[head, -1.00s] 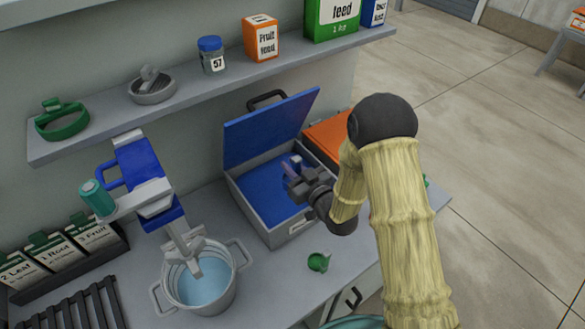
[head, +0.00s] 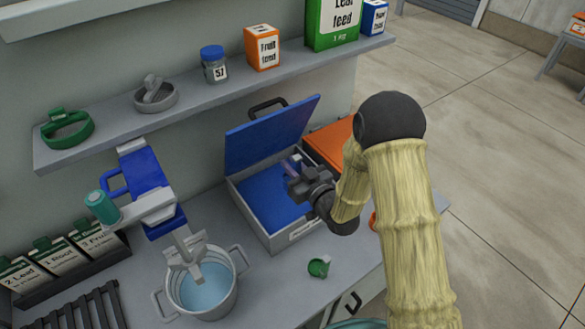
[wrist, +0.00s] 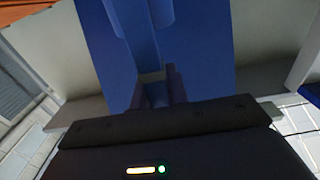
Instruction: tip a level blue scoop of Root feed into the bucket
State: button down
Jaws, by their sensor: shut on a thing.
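My gripper (head: 300,182) is over the open box with grey walls (head: 287,239) and a raised blue lid (head: 272,133). It is shut on a blue handle, seemingly the blue scoop (head: 293,163). In the wrist view the blue handle (wrist: 137,38) runs up from between the fingers (wrist: 158,88). The scoop's bowl is not clear, so its fill cannot be told. The metal bucket (head: 226,304) stands to the left with pale blue liquid inside.
A mixer-like device (head: 150,192) hangs over the bucket. An orange box (head: 330,144) is beside the open box. The shelf (head: 115,127) above holds jars and cartons. Labelled packets (head: 62,256) stand left.

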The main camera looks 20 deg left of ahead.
jog(key=shift+w+a+r+n+g+y+p, duration=0.15)
jog(key=shift+n+g+y+p, duration=0.1)
jog(key=shift+n+g+y, duration=0.25)
jog(key=shift+w+a+n+g+y+p, duration=0.1)
jog(key=shift+n+g+y+p, duration=0.1)
jog(key=shift+n+g+y, duration=0.3)
jog(key=shift+d+n+g+y, duration=0.1)
jog(key=shift+n+g+y, duration=0.35)
jog(key=shift+g, duration=0.65)
jog(key=shift+d+n+g+y+p, duration=0.25)
jog(key=shift+n+g+p, duration=0.15)
jog(key=shift+n+g, duration=0.6)
jog(key=shift+s, duration=0.1)
jog(key=shift+s+a+f+n+g+h+p, duration=0.15)
jog(key=shift+s+a+f+n+h+p, duration=0.2)
jog(key=shift+a+n+h+p, duration=0.15)
jog(key=shift+s+a+f+n+g+h+p, duration=0.15)
jog(key=shift+s+a+f+n+h+p, duration=0.15)
jog(key=shift+a+h+p, duration=0.3)
jog(key=s+a+f+n+h+b, duration=0.1)
jog(key=f+h+b, duration=0.1)
jog(key=f, duration=0.4)
jog(key=a+f+n+h+b, duration=0.2)
jog(key=f+b, duration=0.1)
jog(key=f, duration=0.2)
jog(key=shift+s+a+f+b, duration=0.2)
jog(key=shift+s+f+b, duration=0.15)
jog(key=shift+f, duration=0.05)
